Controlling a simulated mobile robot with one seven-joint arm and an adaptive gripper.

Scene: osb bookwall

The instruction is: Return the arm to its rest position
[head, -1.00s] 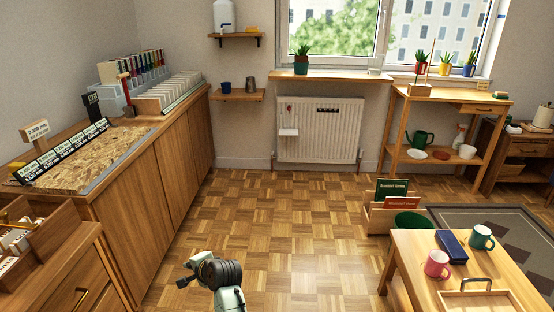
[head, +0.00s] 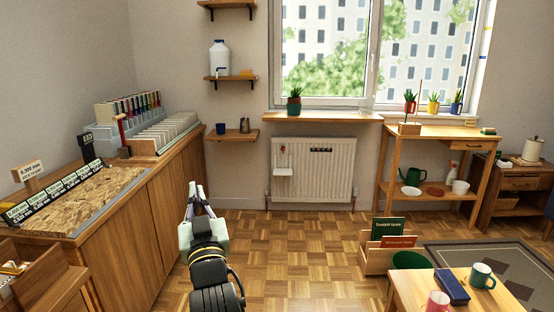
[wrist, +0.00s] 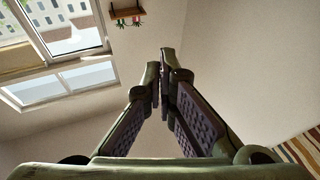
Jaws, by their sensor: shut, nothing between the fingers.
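My gripper (head: 197,194) is raised over the floor in the lower middle of the head view, just right of the long wooden cabinet, with its fingers pointing up and away. In the wrist view my gripper (wrist: 162,75) has its two fingers meeting at the tips, with nothing between them. The wrist view looks upward past the fingers to a wall, windows and a small shelf.
The wooden cabinet (head: 120,262) with an OSB panel (head: 85,196) stands close on the left. A low table (head: 410,290) with mugs and a crate of books (head: 375,262) are on the right. The parquet floor (head: 290,245) between them is clear.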

